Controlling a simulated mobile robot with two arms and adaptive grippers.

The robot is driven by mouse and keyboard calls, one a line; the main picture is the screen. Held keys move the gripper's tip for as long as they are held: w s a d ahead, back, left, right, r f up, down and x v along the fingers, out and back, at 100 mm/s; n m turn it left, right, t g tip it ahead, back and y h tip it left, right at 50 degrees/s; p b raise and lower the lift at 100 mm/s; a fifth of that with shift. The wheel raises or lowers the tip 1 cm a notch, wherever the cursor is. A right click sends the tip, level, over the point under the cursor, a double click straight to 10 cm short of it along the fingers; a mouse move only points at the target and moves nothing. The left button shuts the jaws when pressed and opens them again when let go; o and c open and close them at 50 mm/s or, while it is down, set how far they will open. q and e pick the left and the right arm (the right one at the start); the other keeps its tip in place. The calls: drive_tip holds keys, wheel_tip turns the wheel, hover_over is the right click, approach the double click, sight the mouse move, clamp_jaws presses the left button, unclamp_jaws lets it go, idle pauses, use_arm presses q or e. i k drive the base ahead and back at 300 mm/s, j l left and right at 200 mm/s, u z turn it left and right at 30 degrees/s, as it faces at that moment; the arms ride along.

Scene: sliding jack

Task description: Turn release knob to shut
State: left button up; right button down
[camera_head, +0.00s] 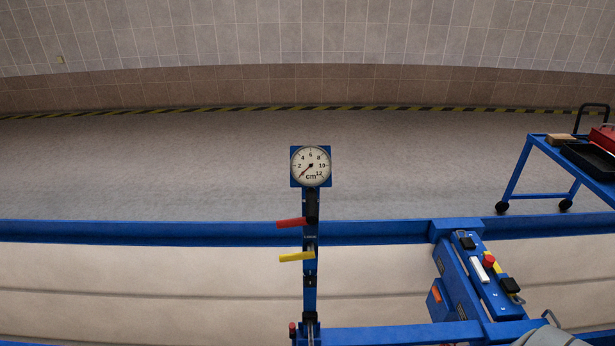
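A blue post (310,270) stands in the middle with a round dial gauge (310,166) marked in cm on top. A red lever (291,223) and a yellow lever (297,257) stick out to the left from the post. A small red-topped knob (292,328) sits low at the left of the post's foot. A blue jack unit (475,280) at the right carries a red round knob (489,261). I cannot tell which knob is the release knob, or its setting. Neither gripper is recognisable in view.
A long blue rail (180,232) crosses behind the post, and a blue beam (400,334) runs low to the right. A blue trolley (550,150) with trays stands at the far right. Grey floor lies open behind the rail. A grey rounded part shows at the bottom right edge.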

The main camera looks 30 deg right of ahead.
sight(309, 282)
drive_tip(key=z, duration=1.05)
drive_tip(key=k+u, duration=0.1)
drive_tip(key=u, duration=0.25)
drive_tip(key=k+u, duration=0.15)
drive_tip(key=u, duration=0.2)
drive_tip(key=k+u, duration=0.1)
drive_tip(key=u, duration=0.25)
